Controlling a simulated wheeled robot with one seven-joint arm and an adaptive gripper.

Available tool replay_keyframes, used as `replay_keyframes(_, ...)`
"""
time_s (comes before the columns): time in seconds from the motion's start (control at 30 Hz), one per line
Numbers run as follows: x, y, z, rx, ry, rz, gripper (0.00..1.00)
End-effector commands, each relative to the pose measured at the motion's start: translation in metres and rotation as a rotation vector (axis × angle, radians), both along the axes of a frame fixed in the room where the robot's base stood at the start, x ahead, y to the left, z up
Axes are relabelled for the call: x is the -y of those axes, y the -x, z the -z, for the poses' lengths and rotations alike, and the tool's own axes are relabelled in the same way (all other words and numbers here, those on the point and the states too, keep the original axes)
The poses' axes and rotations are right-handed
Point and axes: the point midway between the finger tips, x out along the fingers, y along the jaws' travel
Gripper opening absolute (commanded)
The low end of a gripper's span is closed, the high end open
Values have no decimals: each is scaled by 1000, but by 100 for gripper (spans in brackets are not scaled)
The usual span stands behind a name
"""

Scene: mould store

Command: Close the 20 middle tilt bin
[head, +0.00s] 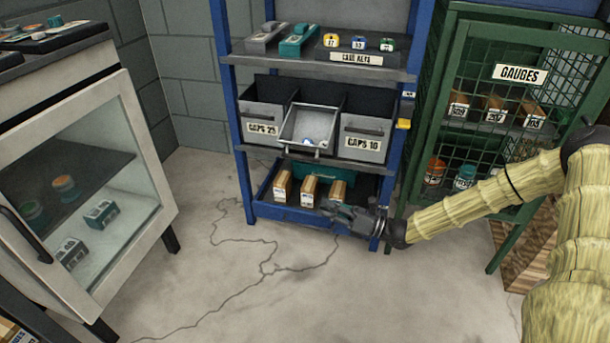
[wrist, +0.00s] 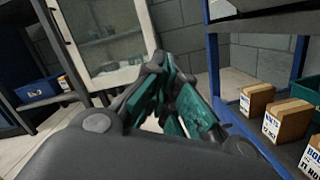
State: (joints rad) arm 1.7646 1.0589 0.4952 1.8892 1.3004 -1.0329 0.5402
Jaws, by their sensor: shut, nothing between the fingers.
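The middle tilt bin (head: 309,129) is grey and hangs tilted open in the blue rack, between two other bins. A small blue and white item lies in it. Its front faces up and out, and a handle shows at its lower front edge; its label cannot be read. My gripper (head: 333,210) is shut and empty. It is below and a little right of the open bin, in front of the rack's bottom shelf, apart from the bin. In the wrist view the fingertips (wrist: 158,70) meet; the tilt bin is not seen there.
Closed bins CAPS 25 (head: 263,128) and CAPS 10 (head: 363,143) flank it. Cardboard boxes (head: 308,190) stand on the bottom shelf, also in the wrist view (wrist: 285,120). A green mesh GAUGES cabinet (head: 519,73) is right; a glass-fronted cabinet (head: 80,200) is left. The floor between is clear.

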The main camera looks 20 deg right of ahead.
Motion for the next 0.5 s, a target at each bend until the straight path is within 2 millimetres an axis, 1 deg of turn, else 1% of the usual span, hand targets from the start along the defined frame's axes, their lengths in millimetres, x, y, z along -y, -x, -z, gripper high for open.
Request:
replay_keyframes(0.03,12,-5,-7,10,-26,27,0)
replay_keyframes(0.1,20,-10,-13,17,-50,49,0)
replay_keyframes(0.2,23,-14,-16,22,-65,61,0)
replay_keyframes(0.37,11,-25,-18,22,-67,60,0)
replay_keyframes(0.5,-6,-39,-22,22,-65,58,0)
